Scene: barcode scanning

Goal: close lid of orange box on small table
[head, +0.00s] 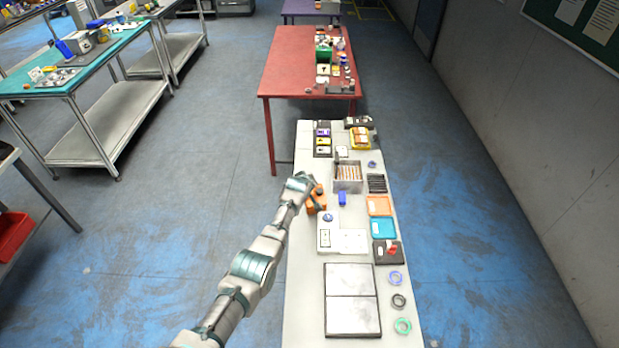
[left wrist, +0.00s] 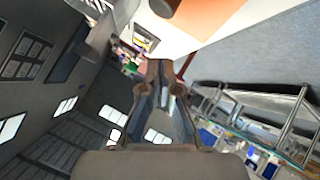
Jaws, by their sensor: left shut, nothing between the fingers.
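The small orange box (head: 318,205) stands near the left edge of the long white table (head: 307,275). My left arm reaches in from the lower left, and its gripper (head: 309,184) is at the box's far left side, partly covering it. The gripper is shut and empty. Whether it touches the box, and how the lid stands, I cannot tell. In the left wrist view, the shut fingers (left wrist: 160,80) point toward the room, with an orange surface (left wrist: 208,16) close by at the top. My right gripper is not in view.
A blue item (head: 342,198) stands right of the box, with a grey divided bin (head: 348,186) behind. Orange (head: 378,206) and teal (head: 383,228) trays lie along the right. A grey two-panel plate (head: 352,300) lies in front. Open floor lies left of the table.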

